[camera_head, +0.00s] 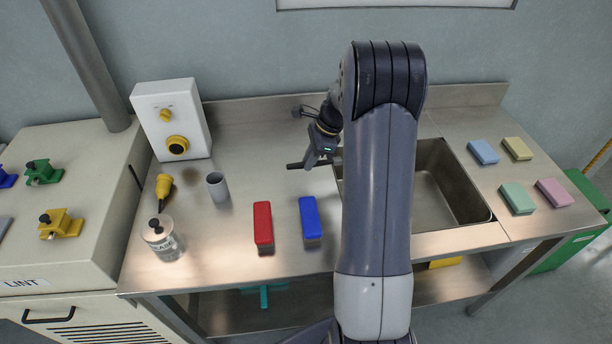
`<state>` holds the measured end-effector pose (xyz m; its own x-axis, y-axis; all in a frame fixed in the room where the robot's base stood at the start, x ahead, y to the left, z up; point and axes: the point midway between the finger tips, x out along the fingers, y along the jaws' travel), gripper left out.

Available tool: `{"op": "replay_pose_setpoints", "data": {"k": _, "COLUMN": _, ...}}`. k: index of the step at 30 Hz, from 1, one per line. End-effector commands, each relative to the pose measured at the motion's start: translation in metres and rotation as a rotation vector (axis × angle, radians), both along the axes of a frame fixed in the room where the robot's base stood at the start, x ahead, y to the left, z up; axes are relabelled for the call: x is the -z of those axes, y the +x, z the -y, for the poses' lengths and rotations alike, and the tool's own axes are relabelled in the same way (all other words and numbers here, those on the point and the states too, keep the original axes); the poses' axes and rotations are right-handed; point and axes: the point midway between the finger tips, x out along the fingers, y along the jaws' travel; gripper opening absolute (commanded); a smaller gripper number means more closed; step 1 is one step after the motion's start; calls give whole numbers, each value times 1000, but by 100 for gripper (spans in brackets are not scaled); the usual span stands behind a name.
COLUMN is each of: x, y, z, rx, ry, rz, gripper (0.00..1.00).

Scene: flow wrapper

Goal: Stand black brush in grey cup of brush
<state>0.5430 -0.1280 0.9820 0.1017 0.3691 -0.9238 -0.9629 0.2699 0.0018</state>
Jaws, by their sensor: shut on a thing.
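The grey cup (217,188) stands upright on the steel counter, left of the middle. Its opening faces up and I see nothing standing in it. My gripper (320,160) is above the counter behind the blue brush, to the right of the cup and apart from it. It is shut on the black brush (294,166), a thin dark bar that sticks out to the left of the jaws, roughly level. The rest of the brush is partly hidden by my gripper and arm.
A red brush (263,225) and a blue brush (309,218) lie in front. A yellow-handled tool (164,188) and a labelled container (162,240) are left of the cup. A control box (172,120) stands behind. The sink (455,190) is right. Counter between cup and gripper is clear.

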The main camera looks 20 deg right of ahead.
Motion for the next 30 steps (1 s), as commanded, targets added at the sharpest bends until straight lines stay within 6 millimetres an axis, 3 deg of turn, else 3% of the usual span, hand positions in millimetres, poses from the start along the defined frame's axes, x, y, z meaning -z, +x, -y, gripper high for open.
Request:
{"op": "replay_pose_setpoints", "data": {"k": 3, "x": 19, "y": -1, "z": 0, "rx": -2, "ry": 1, "rz": -3, "gripper": 0}}
{"op": "replay_pose_setpoints", "data": {"k": 10, "x": 38, "y": 0, "z": -1, "rx": -4, "ry": 0, "rz": -2, "gripper": 0}}
{"op": "replay_pose_setpoints", "data": {"k": 15, "x": 62, "y": -1, "z": -1, "rx": -4, "ry": 1, "rz": -2, "gripper": 0}}
{"op": "replay_pose_setpoints", "data": {"k": 27, "x": 71, "y": 0, "z": -1, "rx": -5, "ry": -1, "rz": 0, "gripper": 0}}
{"op": "replay_pose_setpoints", "data": {"k": 28, "x": 70, "y": 0, "z": -1, "rx": -5, "ry": -1, "rz": 1, "gripper": 17}}
{"op": "replay_pose_setpoints", "data": {"k": 30, "x": 70, "y": 0, "z": 0, "rx": -5, "ry": -1, "rz": 1, "gripper": 22}}
